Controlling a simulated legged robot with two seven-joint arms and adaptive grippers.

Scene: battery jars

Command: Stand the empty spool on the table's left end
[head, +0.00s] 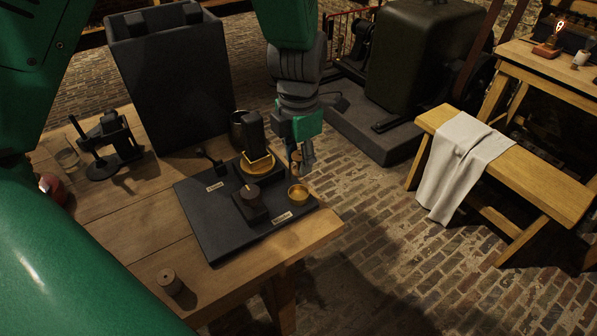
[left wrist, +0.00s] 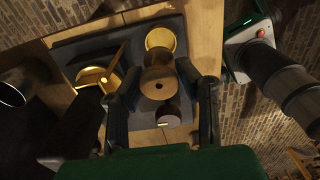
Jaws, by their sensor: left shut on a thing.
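The wooden table (head: 140,197) stretches to the left. At its left end are a glass jar (head: 67,155) and a dark stand (head: 108,145). My right gripper is not in view.
A dark board (head: 215,225) on the table holds a gold dish (head: 258,167) with a black block, a small gold cup (head: 298,194) and another black block (head: 251,204). A wooden cylinder (head: 169,282) stands near the front edge. A tall dark box (head: 170,80) rises behind.

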